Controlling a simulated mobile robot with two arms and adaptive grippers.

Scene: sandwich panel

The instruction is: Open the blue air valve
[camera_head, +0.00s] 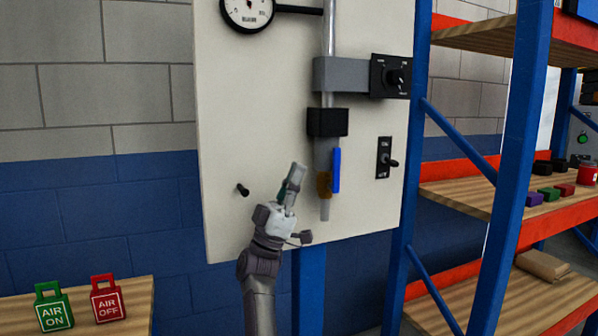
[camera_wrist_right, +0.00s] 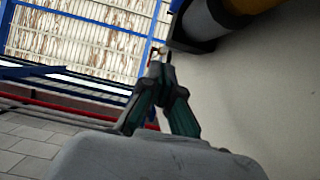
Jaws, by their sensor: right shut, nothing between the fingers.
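The blue air valve handle (camera_head: 337,170) is a flat blue lever on the pipe of the pale panel. It stands upright, alongside the pipe, next to the brass-coloured valve body (camera_head: 323,184). My right gripper (camera_head: 297,170) is shut and empty, just left of the valve in the head view, fingers pointing up. In the right wrist view its fingertips (camera_wrist_right: 162,58) meet, below and left of a grey pipe part (camera_wrist_right: 207,18) with a yellow-brown piece. I cannot make out the blue handle there. My left gripper is not in view.
The panel (camera_head: 240,130) carries a gauge (camera_head: 247,8), a rotary knob box (camera_head: 391,77), a toggle switch (camera_head: 385,158) and a small black peg (camera_head: 243,190). Green (camera_head: 53,308) and red (camera_head: 107,298) air tags stand on a wooden surface at lower left. A blue-framed shelf (camera_head: 515,160) is at right.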

